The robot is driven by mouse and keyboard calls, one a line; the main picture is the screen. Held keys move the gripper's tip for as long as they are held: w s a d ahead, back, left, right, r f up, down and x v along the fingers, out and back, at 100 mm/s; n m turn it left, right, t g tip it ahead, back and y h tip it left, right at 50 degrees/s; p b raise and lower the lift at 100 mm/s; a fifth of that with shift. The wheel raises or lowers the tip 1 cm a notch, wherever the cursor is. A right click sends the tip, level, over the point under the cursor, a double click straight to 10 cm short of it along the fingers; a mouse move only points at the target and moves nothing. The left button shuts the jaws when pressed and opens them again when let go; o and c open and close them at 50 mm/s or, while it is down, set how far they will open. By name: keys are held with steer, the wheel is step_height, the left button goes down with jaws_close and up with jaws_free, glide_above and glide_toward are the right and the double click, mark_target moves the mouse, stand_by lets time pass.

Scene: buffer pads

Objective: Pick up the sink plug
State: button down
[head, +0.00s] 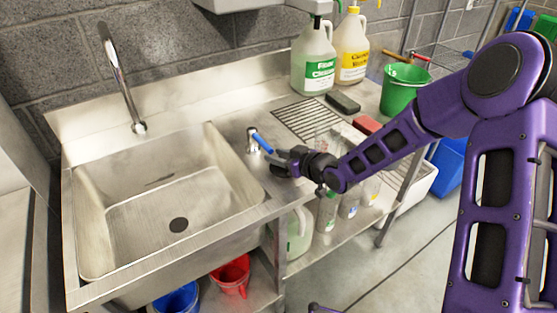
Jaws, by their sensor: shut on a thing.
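My gripper (284,160) is at the counter strip just right of the sink basin, low over its front part. It is shut on a small dark thing at its fingertips, which I take to be the sink plug (279,171). The fingers hide most of it, and I cannot tell whether it touches the counter.
A small metal fitting with a blue handle (262,141) stands close behind my gripper. A tall faucet (119,75) rises behind the basin. Sponges (343,103), bottles (313,60) and a green bucket (403,88) stand toward the back right.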

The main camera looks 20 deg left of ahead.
steer(key=s+d, duration=0.5)
steer(key=d, duration=0.3)
steer(key=s+d, duration=0.4)
steer(key=d, duration=0.3)
steer(key=w+d+m+t+h, duration=0.2)
steer(key=w+d+m+h, duration=0.1)
steer(key=d, duration=0.3)
steer(key=w+d+m+t+h+p, duration=0.1)
steer(key=w+d+m+t+h, duration=0.1)
steer(key=w+d+m+h, duration=0.1)
steer(key=w+d+m+t+h, duration=0.2)
steer(key=d+m+h, duration=0.3)
steer(key=d, duration=0.4)
steer(key=shift+w+d+r+m, duration=0.2)
steer(key=shift+w+m, duration=0.2)
steer(key=shift+w, duration=0.35)
steer(key=shift+a, duration=0.1)
